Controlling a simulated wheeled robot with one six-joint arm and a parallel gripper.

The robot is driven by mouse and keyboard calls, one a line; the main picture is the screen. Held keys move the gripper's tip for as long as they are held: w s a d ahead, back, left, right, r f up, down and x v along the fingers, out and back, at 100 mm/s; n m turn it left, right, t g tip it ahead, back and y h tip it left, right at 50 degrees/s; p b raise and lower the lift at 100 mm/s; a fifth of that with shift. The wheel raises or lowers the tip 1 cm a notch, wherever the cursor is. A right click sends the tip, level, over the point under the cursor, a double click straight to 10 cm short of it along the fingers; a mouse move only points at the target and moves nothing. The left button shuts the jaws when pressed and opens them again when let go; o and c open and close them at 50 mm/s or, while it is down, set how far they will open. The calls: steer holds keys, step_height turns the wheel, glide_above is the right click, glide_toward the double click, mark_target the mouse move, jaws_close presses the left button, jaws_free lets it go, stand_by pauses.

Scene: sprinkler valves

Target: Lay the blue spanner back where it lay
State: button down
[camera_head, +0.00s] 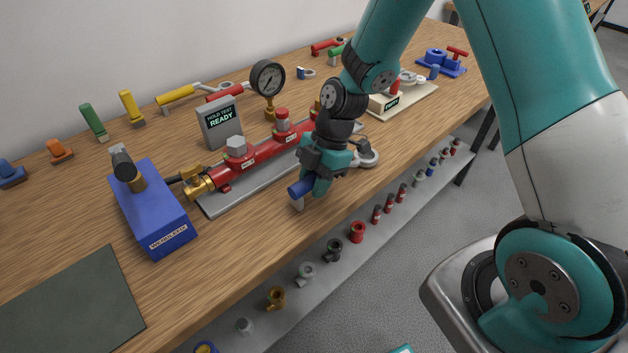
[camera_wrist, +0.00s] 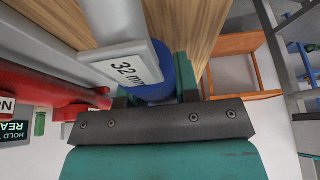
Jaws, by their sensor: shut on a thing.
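My gripper (camera_head: 316,184) is shut on the blue spanner (camera_head: 300,188), around its blue handle, near the front edge of the workbench (camera_head: 245,245). The handle's blue end sticks out to the left of the jaws, and a grey ring end shows to the right. The wrist view shows the blue handle (camera_wrist: 158,92) between the jaws (camera_wrist: 152,88), beside a pale grey part marked "32 mm" (camera_wrist: 130,68). The jaws hide the middle of the spanner. I cannot tell whether it touches the bench.
Just behind stands a red pipe assembly (camera_head: 268,150) on a grey plate, with a gauge (camera_head: 268,77) and a "READY" sign (camera_head: 221,122). A blue block (camera_head: 155,215) is to the left. Yellow (camera_head: 176,95) and red (camera_head: 226,92) spanners lie at the back. A fittings shelf (camera_head: 310,290) runs below.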

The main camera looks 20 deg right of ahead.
steer(key=shift+f+b, duration=0.4)
steer(key=shift+f, duration=0.05)
steer(key=c, duration=0.8)
jaws_free()
steer(key=v, duration=1.7)
steer(key=shift+r+b, duration=0.25)
steer(key=shift+b, duration=0.1)
steer(key=s+a+r+m, duration=0.1)
steer(key=s+a+m, duration=0.2)
steer(key=s+m, duration=0.2)
steer(key=s+a+r+m+t, duration=0.1)
steer(key=s+a+m, duration=0.3)
steer(key=s, duration=0.4)
steer(key=s+a+r+m, duration=0.3)
steer(key=s+m, duration=0.2)
steer(key=s, duration=0.2)
steer(key=shift+s+a+r+m, duration=0.1)
steer(key=shift+s+a+m, duration=0.1)
steer(key=shift+a+m, duration=0.15)
